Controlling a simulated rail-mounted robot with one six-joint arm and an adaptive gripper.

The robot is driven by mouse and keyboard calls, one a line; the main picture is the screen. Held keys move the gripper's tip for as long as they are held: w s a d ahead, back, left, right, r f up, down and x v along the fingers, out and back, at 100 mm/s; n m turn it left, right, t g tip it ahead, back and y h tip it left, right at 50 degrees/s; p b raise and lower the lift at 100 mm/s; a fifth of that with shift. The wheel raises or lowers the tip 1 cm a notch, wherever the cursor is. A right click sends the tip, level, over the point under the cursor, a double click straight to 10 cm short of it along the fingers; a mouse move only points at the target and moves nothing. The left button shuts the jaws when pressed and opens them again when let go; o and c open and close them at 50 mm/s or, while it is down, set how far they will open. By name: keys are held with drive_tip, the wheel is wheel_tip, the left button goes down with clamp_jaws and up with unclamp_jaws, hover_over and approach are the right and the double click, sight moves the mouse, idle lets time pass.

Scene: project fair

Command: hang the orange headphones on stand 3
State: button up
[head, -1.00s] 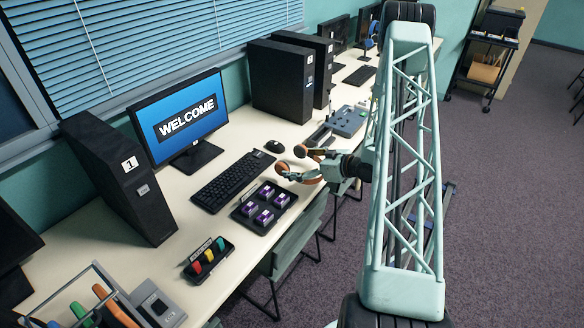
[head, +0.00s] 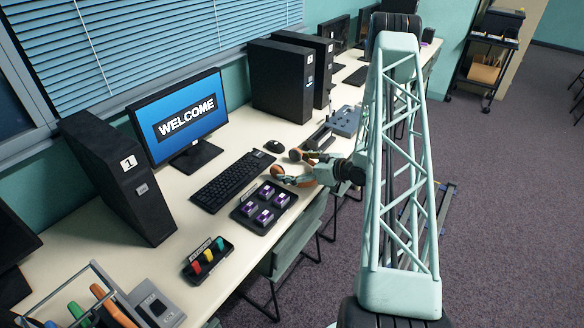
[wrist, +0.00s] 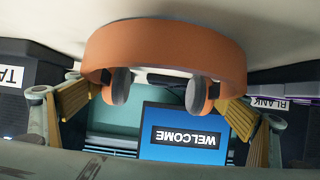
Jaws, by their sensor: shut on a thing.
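The orange headphones (wrist: 165,48) fill the upper middle of the wrist view, with an orange band and grey-padded cups. The yellow pads of my gripper (wrist: 158,108) are shut on them, one on each side. In the head view my gripper (head: 300,170) holds the headphones (head: 279,171) over the desk's front part, just right of the purple-key pad. The gap to the desk top is hard to judge. I cannot make out stand 3; my arm covers part of the far desk.
The long desk (head: 172,207) carries a keyboard (head: 232,180), a purple-key pad (head: 264,204), a mouse (head: 274,147), a WELCOME monitor (head: 187,119), tower 1 (head: 117,176) and more towers (head: 281,80) behind. A grey-blue device (head: 345,121) lies farther along.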

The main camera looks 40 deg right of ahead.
drive_tip(key=shift+f, duration=0.2)
drive_tip(key=o, duration=0.6)
drive_tip(key=shift+p+v, duration=0.8)
drive_tip(key=shift+v, duration=6.15)
